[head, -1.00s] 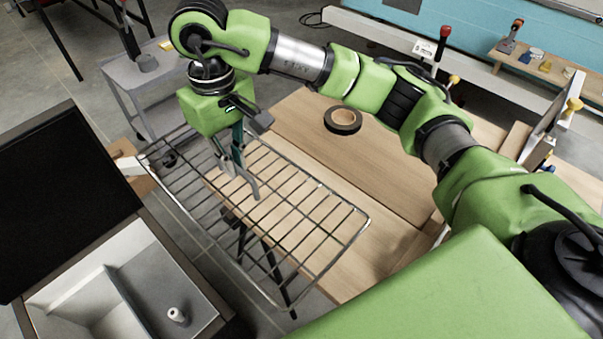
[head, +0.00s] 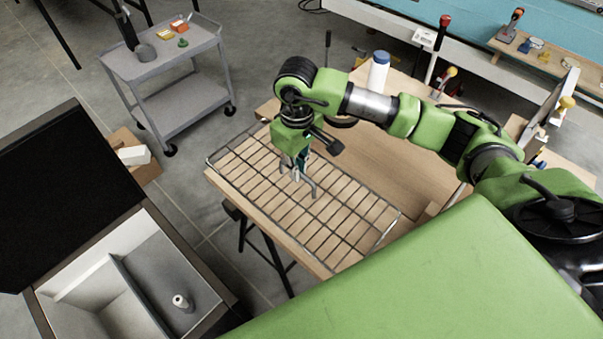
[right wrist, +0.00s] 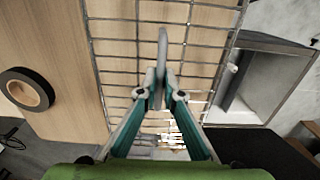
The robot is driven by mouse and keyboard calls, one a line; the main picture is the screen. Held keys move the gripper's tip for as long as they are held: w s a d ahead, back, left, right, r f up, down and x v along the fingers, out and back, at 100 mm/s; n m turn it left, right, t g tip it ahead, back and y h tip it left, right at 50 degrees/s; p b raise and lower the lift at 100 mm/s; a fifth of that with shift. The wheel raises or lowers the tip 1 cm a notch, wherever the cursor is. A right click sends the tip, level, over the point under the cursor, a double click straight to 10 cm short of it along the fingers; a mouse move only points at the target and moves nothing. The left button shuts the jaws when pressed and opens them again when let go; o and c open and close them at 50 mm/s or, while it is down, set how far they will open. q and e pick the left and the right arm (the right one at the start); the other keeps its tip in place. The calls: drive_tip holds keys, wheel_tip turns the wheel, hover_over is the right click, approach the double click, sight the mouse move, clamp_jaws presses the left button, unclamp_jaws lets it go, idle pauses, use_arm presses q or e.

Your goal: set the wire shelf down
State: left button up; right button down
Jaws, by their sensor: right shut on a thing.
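The wire shelf (head: 345,205), a flat metal grid, lies over the wooden worktable (head: 400,165). Its left corner sticks out a little past the table's edge. My right gripper (head: 298,178) points down at the grid's middle part and is shut on it. In the right wrist view the fingertips (right wrist: 161,88) close on a bar of the wire shelf (right wrist: 205,45), with wood behind the grid. I cannot tell whether the shelf touches the tabletop or hangs just above it. My left gripper is not in view.
A white bottle with a blue cap (head: 378,72) stands at the table's back. A roll of dark tape (right wrist: 14,88) lies on the wood beside the shelf. A grey sink unit (head: 100,285), an open cardboard box (head: 146,172) and a grey cart (head: 160,62) stand to the left.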

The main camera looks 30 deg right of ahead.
sight(302, 184)
drive_tip(key=shift+d+f, duration=0.2)
drive_tip(key=shift+d, duration=0.05)
drive_tip(key=f+p, duration=0.2)
drive_tip(key=f, duration=0.1)
drive_tip(key=shift+s+d, duration=0.1)
drive_tip(key=shift+d, duration=0.1)
drive_tip(key=shift+f, duration=0.35)
drive_tip(key=shift+f, duration=0.15)
drive_tip(key=c, duration=2.2)
unclamp_jaws()
